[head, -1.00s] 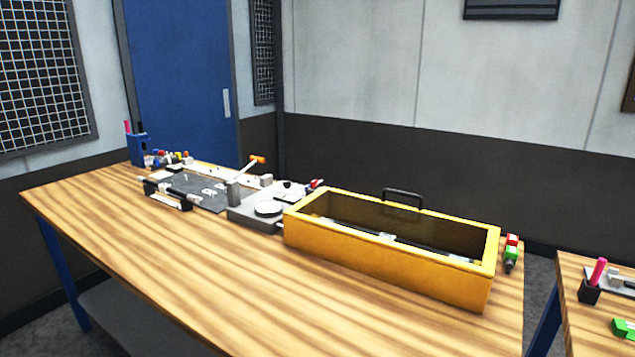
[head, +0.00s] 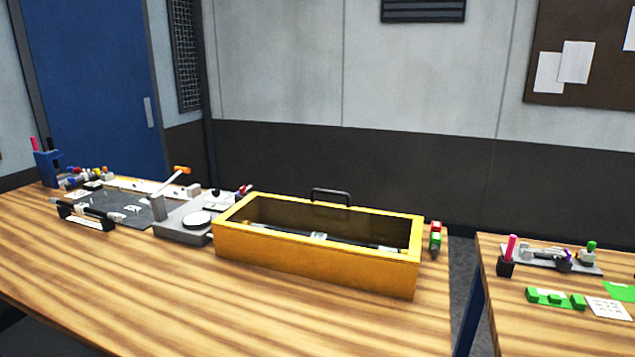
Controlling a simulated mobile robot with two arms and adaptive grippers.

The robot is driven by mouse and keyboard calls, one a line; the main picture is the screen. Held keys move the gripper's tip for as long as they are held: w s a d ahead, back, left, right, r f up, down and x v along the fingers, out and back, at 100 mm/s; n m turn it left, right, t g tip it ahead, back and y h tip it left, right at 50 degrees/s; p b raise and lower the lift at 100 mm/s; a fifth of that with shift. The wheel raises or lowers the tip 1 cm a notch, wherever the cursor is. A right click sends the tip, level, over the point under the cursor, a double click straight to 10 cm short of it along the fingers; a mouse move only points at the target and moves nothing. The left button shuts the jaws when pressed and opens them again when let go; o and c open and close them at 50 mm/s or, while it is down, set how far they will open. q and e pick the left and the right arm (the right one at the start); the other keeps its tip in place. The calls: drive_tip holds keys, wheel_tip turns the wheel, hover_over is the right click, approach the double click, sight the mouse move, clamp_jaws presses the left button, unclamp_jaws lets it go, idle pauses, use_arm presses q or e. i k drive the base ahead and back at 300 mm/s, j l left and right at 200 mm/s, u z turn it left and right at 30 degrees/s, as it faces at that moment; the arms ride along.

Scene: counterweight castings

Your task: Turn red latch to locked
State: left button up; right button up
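I cannot single out a latch for certain at this size. A small red block (head: 435,228) with a green block (head: 435,241) in front of it stands at the right end of the yellow box. Another small red piece (head: 244,190) shows behind the box's left end. The yellow box (head: 312,267) is long, with a dark see-through top and a black handle (head: 331,195) at its back. Dark bar-like parts show inside it. Neither of my grippers is in view.
The box stands on a striped wooden table (head: 190,310), clear in front. Left of it are a grey fixture (head: 183,228) with an orange-tipped lever (head: 181,169), a dark mat (head: 125,206) and a blue pen holder (head: 47,169). A second table (head: 520,320) stands right, across a gap.

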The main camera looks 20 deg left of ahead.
sight(243, 189)
drive_tip(key=j+z, duration=0.3)
drive_tip(key=k+j+z, duration=0.1)
drive_tip(key=j+z, duration=0.15)
drive_tip(key=j, duration=0.25)
drive_tip(key=k+j+z, duration=0.1)
drive_tip(key=j+z, duration=0.2)
drive_tip(key=k+j+z, duration=0.15)
drive_tip(key=j+z, duration=0.15)
drive_tip(key=j, duration=0.2)
drive_tip(key=k+j+z, duration=0.25)
drive_tip(key=i+j, duration=0.05)
drive_tip(key=j, duration=0.05)
